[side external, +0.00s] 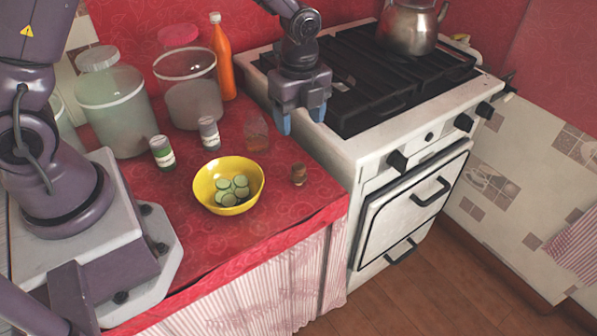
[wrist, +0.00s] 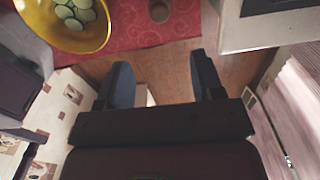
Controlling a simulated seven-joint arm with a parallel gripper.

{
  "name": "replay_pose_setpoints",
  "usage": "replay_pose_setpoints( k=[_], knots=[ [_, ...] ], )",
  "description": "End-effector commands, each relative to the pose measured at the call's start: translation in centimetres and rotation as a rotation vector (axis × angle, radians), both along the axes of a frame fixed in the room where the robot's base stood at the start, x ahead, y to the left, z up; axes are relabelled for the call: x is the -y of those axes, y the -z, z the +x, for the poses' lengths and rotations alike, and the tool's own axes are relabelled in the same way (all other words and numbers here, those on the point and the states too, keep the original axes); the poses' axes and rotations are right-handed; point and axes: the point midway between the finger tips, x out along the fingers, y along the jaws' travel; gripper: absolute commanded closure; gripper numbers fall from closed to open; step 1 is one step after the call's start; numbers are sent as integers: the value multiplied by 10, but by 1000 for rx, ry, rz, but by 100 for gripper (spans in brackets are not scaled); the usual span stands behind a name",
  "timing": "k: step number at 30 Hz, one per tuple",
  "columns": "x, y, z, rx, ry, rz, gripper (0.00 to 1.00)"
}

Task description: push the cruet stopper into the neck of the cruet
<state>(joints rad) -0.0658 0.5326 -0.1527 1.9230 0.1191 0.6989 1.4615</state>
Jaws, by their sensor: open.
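The cruet stopper (side external: 299,174), a small brown cork-like piece, stands on the red counter near its right front edge, right of the yellow bowl. It also shows at the top of the wrist view (wrist: 159,11), beyond the fingertips. The cruet (side external: 256,132) looks like a small reddish see-through bottle, standing behind the bowl; its neck is hard to make out, and I do not see it in the wrist view. My gripper (side external: 301,119) is open and empty, raised near the stove's left edge. Its blue-grey fingers (wrist: 160,72) are spread apart and touch neither piece.
The yellow bowl (side external: 207,192) of green slices stands left of the stopper. Two small labelled jars (side external: 162,153) (side external: 209,133), large jars (side external: 115,105) and an orange bottle (side external: 223,62) stand behind. The stove (side external: 400,120) with a kettle (side external: 408,28) adjoins at right.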

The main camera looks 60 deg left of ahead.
Motion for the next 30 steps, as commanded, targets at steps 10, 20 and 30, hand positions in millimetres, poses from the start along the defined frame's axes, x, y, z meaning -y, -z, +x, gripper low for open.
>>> replay_pose_setpoints(
  k=[10, 20, 30],
  knots=[
    [0, 36, -1, -2, 111, 0, 39],
    [0, 77, 0, 4, 109, 0, 39],
    [-3, 120, -1, 2, 106, 0, 39]
  ],
)
